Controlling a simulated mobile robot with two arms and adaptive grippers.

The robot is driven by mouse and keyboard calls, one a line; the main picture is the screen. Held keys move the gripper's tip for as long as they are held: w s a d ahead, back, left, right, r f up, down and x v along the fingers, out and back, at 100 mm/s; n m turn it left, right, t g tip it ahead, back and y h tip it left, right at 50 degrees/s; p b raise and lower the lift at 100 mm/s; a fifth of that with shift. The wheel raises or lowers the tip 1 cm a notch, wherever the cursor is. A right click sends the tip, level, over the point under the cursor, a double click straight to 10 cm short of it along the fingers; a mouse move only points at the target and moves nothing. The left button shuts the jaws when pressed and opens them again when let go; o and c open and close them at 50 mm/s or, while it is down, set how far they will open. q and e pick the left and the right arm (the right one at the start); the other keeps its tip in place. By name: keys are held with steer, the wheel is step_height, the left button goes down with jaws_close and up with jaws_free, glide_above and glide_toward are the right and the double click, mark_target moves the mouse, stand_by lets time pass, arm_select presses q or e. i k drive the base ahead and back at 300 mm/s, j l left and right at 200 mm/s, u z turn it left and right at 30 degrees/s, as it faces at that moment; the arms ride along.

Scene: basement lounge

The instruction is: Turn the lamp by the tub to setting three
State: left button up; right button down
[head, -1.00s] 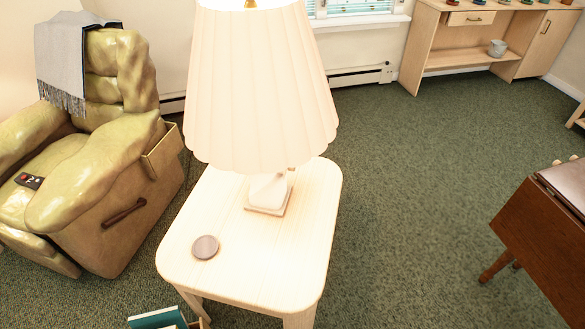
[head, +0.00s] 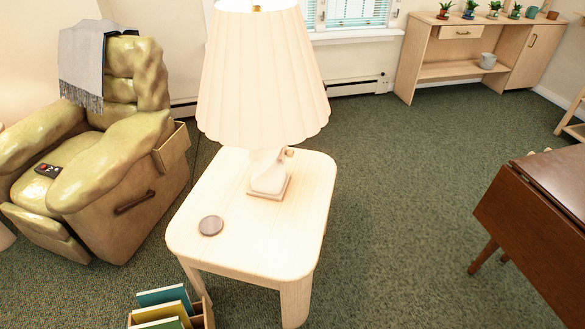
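A table lamp with a pleated cream shade (head: 262,80) stands upright on a light wood side table (head: 245,245). The lamp's pale base (head: 268,178) sits on a small square foot. A small knob-like part (head: 287,153) shows just under the shade on the right of the base. The shade looks brightly lit; its setting cannot be read. No tub can be made out. Neither of my grippers is in view.
A round brown coaster (head: 211,226) lies on the side table. A green recliner (head: 90,170) stands at left, with a book crate (head: 206,316) on the floor in front. A dark wood table (head: 530,215) stands at right. Green carpet (head: 395,190) is clear between.

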mark_target(290, 152)
steer(key=k+u, duration=0.1)
steer(key=u, duration=1.65)
steer(key=l+u, duration=0.1)
steer(key=l, duration=0.55)
steer(key=l+u, duration=0.15)
steer(key=l, duration=0.55)
steer(key=l+u, duration=0.1)
steer(key=l, duration=0.55)
steer(key=k+l+u, duration=0.15)
steer(key=l, duration=0.5)
steer(key=k+l+u, duration=0.1)
steer(key=l, duration=0.55)
